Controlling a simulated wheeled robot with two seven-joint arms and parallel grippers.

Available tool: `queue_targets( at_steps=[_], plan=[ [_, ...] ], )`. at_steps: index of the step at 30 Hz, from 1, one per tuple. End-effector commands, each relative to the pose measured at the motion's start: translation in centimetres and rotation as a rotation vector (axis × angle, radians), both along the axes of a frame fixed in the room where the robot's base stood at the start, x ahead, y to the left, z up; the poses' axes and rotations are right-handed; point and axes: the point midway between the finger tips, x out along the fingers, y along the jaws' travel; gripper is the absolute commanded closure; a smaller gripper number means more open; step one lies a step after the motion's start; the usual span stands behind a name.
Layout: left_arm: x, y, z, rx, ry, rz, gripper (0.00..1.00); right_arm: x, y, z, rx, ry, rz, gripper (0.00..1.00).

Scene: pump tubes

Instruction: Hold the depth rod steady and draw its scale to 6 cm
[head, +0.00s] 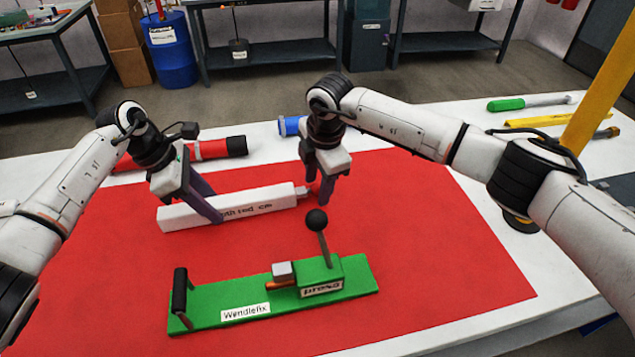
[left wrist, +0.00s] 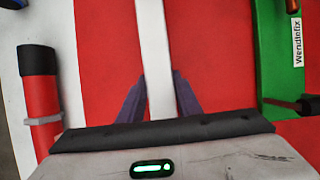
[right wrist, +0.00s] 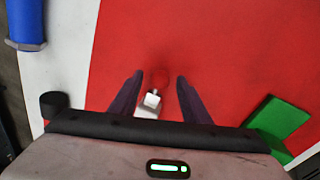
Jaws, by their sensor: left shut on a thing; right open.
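The depth rod (head: 175,218) is a long white bar with a printed label, lying on the red mat. A short pale stub (head: 302,192) with a small red knob (right wrist: 159,80) sticks out of its right end. My left gripper (head: 214,206) is shut across the bar, left of its middle, covering part of the label. In the left wrist view the bar (left wrist: 152,45) runs between its fingers. My right gripper (head: 316,196) is open at the right end, its fingers on either side of the knob, apart from it in the right wrist view. I can read no scale marks.
A green press (head: 215,312) with an upright black-knobbed lever and a black handle lies in front of the rod. A red-black cylinder (head: 212,149) and a blue one (head: 290,126) lie behind. The mat's right side (head: 440,240) is clear.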

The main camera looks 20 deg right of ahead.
Motion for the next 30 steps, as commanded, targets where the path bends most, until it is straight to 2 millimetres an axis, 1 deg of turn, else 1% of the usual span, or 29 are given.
queue_targets(
  at_steps=[5,8,12,13,17,19,20,24,27,30],
  plan=[
    [0.0,-0.1,0.1,-0.002,-0.001,-0.001,1.00,0.0,0.0,0.0,0.000,0.000,0.001,0.57],
    [0.0,-0.1,0.1,-0.002,-0.001,-0.001,1.00,0.0,0.0,0.0,0.000,0.000,0.001,0.72],
    [0.0,-0.1,0.1,-0.002,-0.001,-0.001,1.00,0.0,0.0,0.1,0.001,0.000,0.001,0.96],
    [0.0,-0.1,0.1,-0.002,-0.001,-0.001,1.00,0.0,0.0,0.1,0.001,0.000,0.001,1.00],
    [0.1,-0.1,0.1,-0.002,-0.002,0.000,1.00,0.0,0.0,0.1,0.001,0.000,0.001,1.00],
    [0.1,-0.1,0.1,-0.002,-0.002,0.001,1.00,0.0,-0.4,0.1,0.000,0.000,0.000,1.00],
    [0.1,0.0,0.1,-0.001,-0.002,0.001,1.00,0.0,-0.8,0.1,0.000,0.000,-0.001,1.00],
    [0.1,0.1,0.1,0.001,-0.001,0.002,1.00,0.0,-3.8,0.0,-0.003,0.001,-0.006,1.00],
    [0.1,0.2,0.0,0.002,-0.001,0.002,1.00,0.0,-5.5,0.0,-0.004,0.001,-0.005,1.00],
    [0.1,0.1,0.1,0.002,-0.001,0.001,1.00,0.0,-6.1,0.1,-0.004,0.000,-0.003,1.00]
  ],
)
